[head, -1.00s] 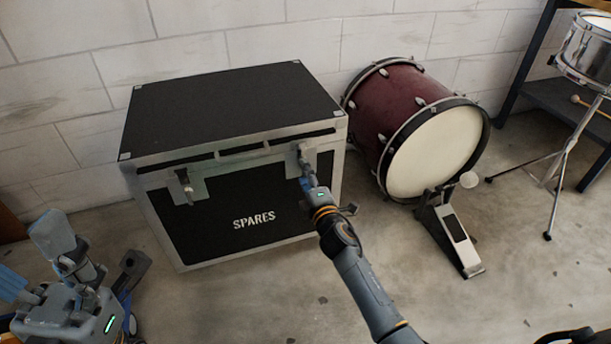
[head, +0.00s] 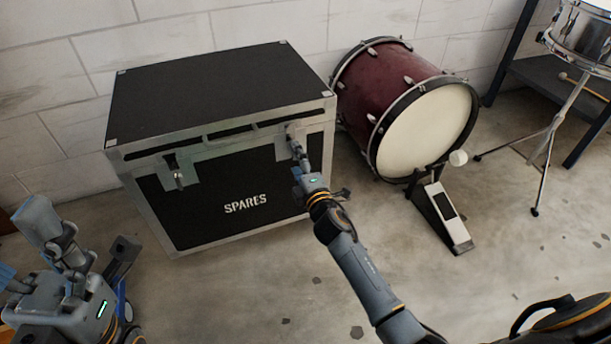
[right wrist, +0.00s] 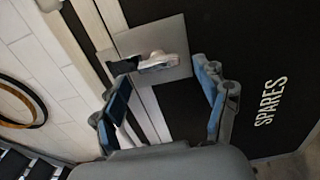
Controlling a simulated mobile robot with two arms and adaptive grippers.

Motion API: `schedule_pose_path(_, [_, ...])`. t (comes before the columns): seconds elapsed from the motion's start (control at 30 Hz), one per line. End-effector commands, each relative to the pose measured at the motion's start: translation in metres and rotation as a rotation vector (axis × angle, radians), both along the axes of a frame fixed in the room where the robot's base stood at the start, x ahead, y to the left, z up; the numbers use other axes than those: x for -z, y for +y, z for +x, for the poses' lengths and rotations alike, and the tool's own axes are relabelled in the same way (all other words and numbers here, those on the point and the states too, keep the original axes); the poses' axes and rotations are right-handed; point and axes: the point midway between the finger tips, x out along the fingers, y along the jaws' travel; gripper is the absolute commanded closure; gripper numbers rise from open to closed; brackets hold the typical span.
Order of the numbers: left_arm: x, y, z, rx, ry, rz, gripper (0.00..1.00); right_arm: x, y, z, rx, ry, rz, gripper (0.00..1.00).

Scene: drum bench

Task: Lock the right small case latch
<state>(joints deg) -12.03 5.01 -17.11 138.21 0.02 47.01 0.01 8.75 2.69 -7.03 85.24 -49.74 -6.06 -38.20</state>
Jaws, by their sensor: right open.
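The black case marked SPARES (head: 215,90) has silver edges and a closed lid. Its right latch (head: 290,129) is on the front face near the right corner, partly hidden by my right gripper (head: 298,152). In the right wrist view the latch (right wrist: 158,61) is a pale metal piece on a grey plate. The open, blue-padded fingers of my right gripper (right wrist: 163,95) lie on either side below it in the picture, with nothing between them. I cannot tell whether they touch it. My left gripper (head: 70,245) is at the lower left, away from the case; its opening is unclear.
The case's left latch (head: 178,173) is on the same front face. A red bass drum (head: 385,85) stands close right of the case, with a pedal (head: 442,215) before it. A snare stand (head: 552,150) is farther right.

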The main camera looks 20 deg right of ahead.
Motion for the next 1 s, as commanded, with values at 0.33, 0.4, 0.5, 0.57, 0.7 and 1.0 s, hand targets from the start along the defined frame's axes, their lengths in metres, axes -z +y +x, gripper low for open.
schedule_pose_path(0.33, [-0.001, 0.000, 0.000, 0.001, -0.001, -0.001, 0.26, 0.001, -0.002, -0.073, -0.002, 0.001, -0.001, 0.26])
schedule_pose_path(0.4, [-0.001, 0.000, 0.000, 0.001, -0.001, -0.001, 0.26, 0.000, -0.002, -0.084, -0.002, 0.001, 0.000, 0.26])
schedule_pose_path(0.5, [-0.001, 0.000, 0.000, 0.001, -0.002, -0.002, 0.26, 0.000, -0.003, -0.095, -0.002, 0.001, 0.000, 0.26])
schedule_pose_path(0.57, [-0.001, 0.000, 0.000, 0.001, -0.002, -0.002, 0.26, 0.000, -0.003, -0.100, -0.002, 0.001, 0.000, 0.26])
schedule_pose_path(0.7, [-0.001, 0.000, 0.000, 0.001, -0.002, -0.002, 0.26, 0.000, -0.003, -0.104, -0.002, 0.000, -0.001, 0.26])
schedule_pose_path(1.0, [-0.001, 0.000, 0.000, 0.001, -0.002, -0.001, 0.26, 0.000, -0.003, -0.104, -0.002, -0.001, -0.001, 0.26])
